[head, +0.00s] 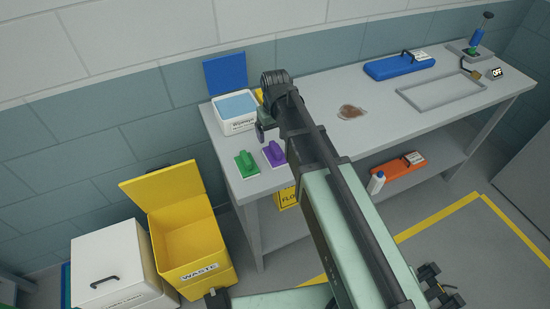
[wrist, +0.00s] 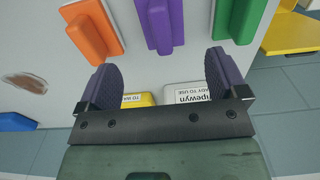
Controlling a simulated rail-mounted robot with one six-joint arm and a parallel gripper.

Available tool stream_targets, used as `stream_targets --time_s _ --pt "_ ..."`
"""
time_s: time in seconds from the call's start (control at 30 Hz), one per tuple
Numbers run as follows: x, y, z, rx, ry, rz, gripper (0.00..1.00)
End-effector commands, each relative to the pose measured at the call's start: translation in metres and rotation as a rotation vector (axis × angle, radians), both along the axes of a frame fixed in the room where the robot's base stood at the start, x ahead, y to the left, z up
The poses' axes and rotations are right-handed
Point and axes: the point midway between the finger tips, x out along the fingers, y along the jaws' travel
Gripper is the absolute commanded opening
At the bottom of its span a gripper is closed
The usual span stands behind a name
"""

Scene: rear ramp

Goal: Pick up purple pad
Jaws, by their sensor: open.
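The purple pad (head: 274,153) lies at the left end of the grey table, just right of the green pad (head: 247,164). In the wrist view the purple pad (wrist: 160,22) is at the top middle, between an orange pad (wrist: 91,32) and the green pad (wrist: 240,18). My gripper (wrist: 163,75) is open and empty, with its two dark purple fingers spread wide. The purple pad is beyond the fingertips, not between them. In the head view my arm hides most of the gripper and the orange pad.
A white wipes tub (head: 238,126) with a raised blue lid stands behind the pads. A brown stain (head: 351,111) marks the table (head: 315,115). A blue case (head: 398,67) and a grey tray (head: 440,91) are farther right. An open yellow waste bin (head: 190,250) stands left of the table.

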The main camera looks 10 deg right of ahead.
Motion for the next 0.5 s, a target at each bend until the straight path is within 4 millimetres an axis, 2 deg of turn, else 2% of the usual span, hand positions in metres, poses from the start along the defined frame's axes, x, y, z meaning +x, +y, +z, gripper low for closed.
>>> stream_targets --time_s 0.03,0.1,0.33,0.5 --pt "0.0 0.0 -0.023 0.0 0.0 0.0 0.92" --pt "-0.001 0.0 -0.036 0.0 0.0 -0.001 0.92" --pt "-0.001 0.0 -0.041 0.0 0.0 -0.001 0.92" --pt "-0.007 0.002 -0.075 0.0 0.0 -0.001 0.92"
